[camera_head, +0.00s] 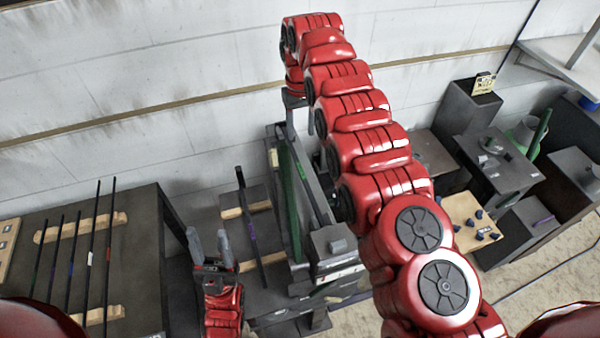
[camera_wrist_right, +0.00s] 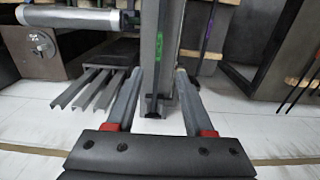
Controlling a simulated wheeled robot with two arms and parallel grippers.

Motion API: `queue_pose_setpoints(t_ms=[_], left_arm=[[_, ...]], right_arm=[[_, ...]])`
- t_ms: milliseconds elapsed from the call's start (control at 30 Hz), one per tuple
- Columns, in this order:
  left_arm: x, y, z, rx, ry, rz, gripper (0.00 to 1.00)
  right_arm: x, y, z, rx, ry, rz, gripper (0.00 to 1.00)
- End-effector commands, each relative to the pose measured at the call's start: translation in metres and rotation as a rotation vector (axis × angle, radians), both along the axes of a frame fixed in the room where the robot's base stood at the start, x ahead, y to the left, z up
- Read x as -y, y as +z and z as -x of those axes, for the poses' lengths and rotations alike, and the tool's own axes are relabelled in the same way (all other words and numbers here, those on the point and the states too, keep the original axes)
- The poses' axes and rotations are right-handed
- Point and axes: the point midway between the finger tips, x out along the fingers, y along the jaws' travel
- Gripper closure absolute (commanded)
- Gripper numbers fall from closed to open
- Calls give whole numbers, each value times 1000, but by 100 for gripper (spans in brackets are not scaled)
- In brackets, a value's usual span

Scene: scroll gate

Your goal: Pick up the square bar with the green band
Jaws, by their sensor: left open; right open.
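Several thin dark bars lie across wooden supports on the left table in the head view. The far-left bar (camera_head: 36,270) seems to have a dark greenish mark; whether it is square is too small to tell. My left gripper (camera_head: 209,242) is open and empty, right of that table and apart from the bars. My right gripper (camera_wrist_right: 160,78) is open in the right wrist view; its fingers frame a grey upright structure with a green patch (camera_wrist_right: 158,47) beyond them. Nothing is visibly held. In the head view my right arm hides part of the centre.
A grey machine with a long green strip (camera_head: 289,195) stands in the centre. Left of it, a dark bar with a purple mark (camera_head: 249,228) lies on wooden supports (camera_head: 246,209). Dark tables and a green pot (camera_head: 524,137) stand right. The wall is behind.

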Motion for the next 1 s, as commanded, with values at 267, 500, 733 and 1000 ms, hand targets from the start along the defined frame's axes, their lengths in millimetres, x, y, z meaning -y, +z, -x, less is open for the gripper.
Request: queue_pose_setpoints(t_ms=[267, 500, 733, 1000], left_arm=[[0, -61, 0, 0, 0, 0, 50], [0, -99, 0, 0, 0, 0, 50], [0, -99, 0, 0, 0, 0, 50], [0, -82, 0, 0, 0, 0, 50]], right_arm=[[0, -64, -1, 3, 0, -1, 48], [0, -102, -2, 5, 0, -2, 48], [1, -105, -2, 6, -1, -1, 48], [0, -118, -2, 5, 1, -4, 48]])
